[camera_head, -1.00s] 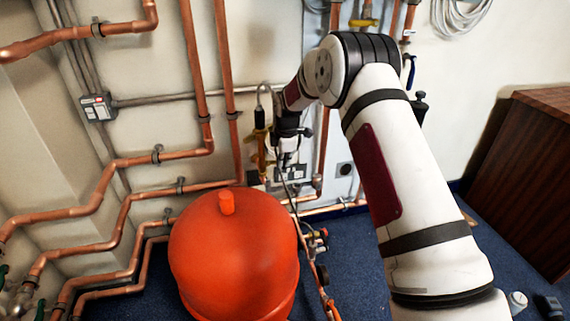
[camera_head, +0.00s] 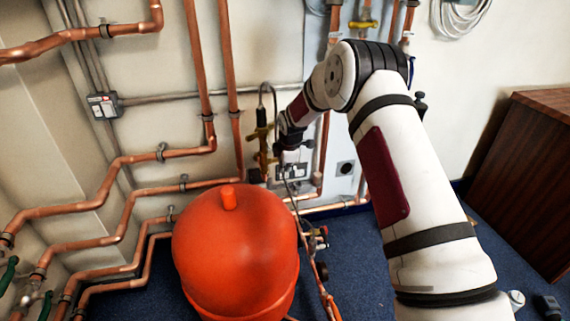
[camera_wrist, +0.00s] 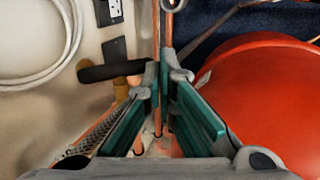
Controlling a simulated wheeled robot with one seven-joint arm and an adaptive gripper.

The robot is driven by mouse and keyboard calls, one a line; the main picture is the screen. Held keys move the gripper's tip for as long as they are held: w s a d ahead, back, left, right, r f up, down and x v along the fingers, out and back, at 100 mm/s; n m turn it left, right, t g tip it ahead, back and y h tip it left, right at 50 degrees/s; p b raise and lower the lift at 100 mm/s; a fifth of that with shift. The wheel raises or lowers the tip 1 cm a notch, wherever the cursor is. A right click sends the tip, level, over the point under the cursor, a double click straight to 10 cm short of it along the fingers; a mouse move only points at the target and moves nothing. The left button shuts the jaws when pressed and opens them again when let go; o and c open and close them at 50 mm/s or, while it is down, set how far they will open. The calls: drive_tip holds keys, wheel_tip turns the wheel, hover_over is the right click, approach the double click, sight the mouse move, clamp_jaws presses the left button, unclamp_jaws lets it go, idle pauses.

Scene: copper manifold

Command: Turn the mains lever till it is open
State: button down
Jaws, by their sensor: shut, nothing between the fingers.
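A dark bar-shaped handle (camera_wrist: 108,71) on a brass fitting (camera_wrist: 121,90) lies just left of my fingertips in the wrist view. It looks like a lever, but I cannot tell for sure that it is the mains lever. Its right end is close to my left finger; I cannot tell whether they touch. My gripper (camera_wrist: 160,76) is shut and empty, its green-sided fingers converging at the tips. In the head view my gripper (camera_head: 287,148) is small and partly hidden at the wall, just right of a brass valve assembly (camera_head: 262,150).
A large orange tank (camera_head: 235,255) stands below and left of my arm; it fills the right of the wrist view (camera_wrist: 265,95). Copper pipes (camera_head: 203,60) run along the wall. A yellow valve handle (camera_head: 363,23) is higher up. A wooden cabinet (camera_head: 525,185) stands at right.

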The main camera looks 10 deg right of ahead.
drive_tip(key=shift+s+p+x, duration=0.2)
drive_tip(key=shift+p+x, duration=0.35)
drive_tip(key=shift+x, duration=0.5)
idle(0.9)
